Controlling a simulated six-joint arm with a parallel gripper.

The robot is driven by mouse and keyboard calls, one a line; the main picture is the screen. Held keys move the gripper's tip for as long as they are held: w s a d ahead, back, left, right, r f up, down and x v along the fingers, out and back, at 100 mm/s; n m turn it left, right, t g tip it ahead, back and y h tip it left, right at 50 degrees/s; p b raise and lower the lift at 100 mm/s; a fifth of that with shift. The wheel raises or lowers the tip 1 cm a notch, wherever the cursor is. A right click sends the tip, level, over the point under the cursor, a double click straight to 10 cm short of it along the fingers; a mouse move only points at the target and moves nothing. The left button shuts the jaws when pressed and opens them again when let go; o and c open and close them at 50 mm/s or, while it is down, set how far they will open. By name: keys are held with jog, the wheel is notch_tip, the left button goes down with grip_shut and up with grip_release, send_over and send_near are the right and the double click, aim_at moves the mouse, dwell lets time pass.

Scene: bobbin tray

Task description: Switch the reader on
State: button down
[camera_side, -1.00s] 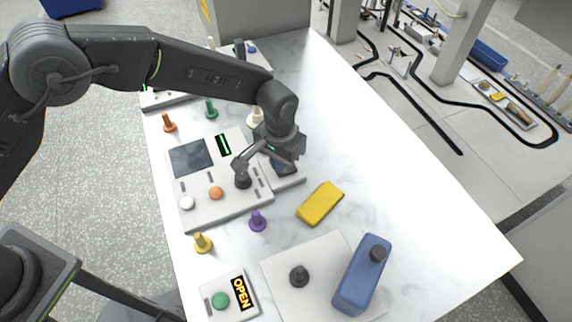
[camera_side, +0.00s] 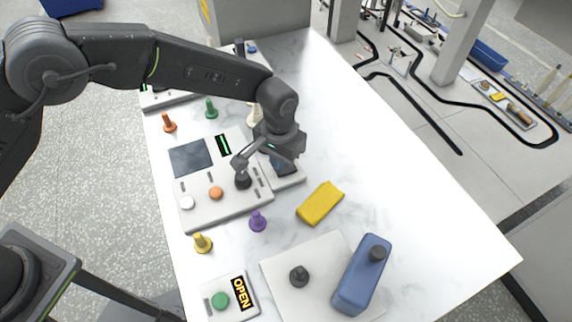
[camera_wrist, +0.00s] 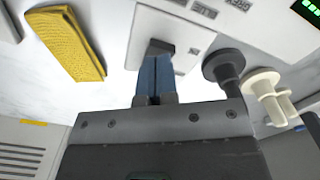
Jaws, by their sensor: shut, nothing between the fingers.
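The reader, as I take it, is the pale panel (camera_side: 206,208) with a dark screen (camera_side: 192,157), a lit green display (camera_side: 223,145), a white button (camera_side: 187,202) and an orange button (camera_side: 215,193). My gripper (camera_wrist: 157,62) is shut and empty. Small labels (camera_wrist: 203,9) show on the panel.
A yellow block (camera_side: 320,203) lies right of the panel. Purple (camera_side: 258,221), yellow (camera_side: 203,243), green (camera_side: 211,109) and orange (camera_side: 168,123) bobbins stand around it. The table's right side is clear.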

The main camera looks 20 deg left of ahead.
jog(key=shift+r, duration=2.75)
jog(key=shift+a+r, duration=0.2)
jog(key=shift+r, duration=0.05)
jog(key=s+a+r+n+t, duration=0.1)
jog(key=s+a+r, duration=0.2)
jog(key=a+r, duration=0.55)
jog(key=s+a+r+t, duration=0.2)
jog(key=s+a+r, duration=0.2)
jog(key=a+r, duration=0.5)
jog(key=s+a+r+n+t, duration=0.1)
jog(key=s+a, duration=0.4)
jog(key=s, duration=0.3)
jog(key=s+a+n+t, duration=0.1)
jog(key=s+a, duration=0.4)
jog(key=s, duration=0.3)
jog(key=shift+s+r+t, duration=0.3)
jog(key=shift+s+r, duration=0.05)
jog(key=shift+r, duration=0.05)
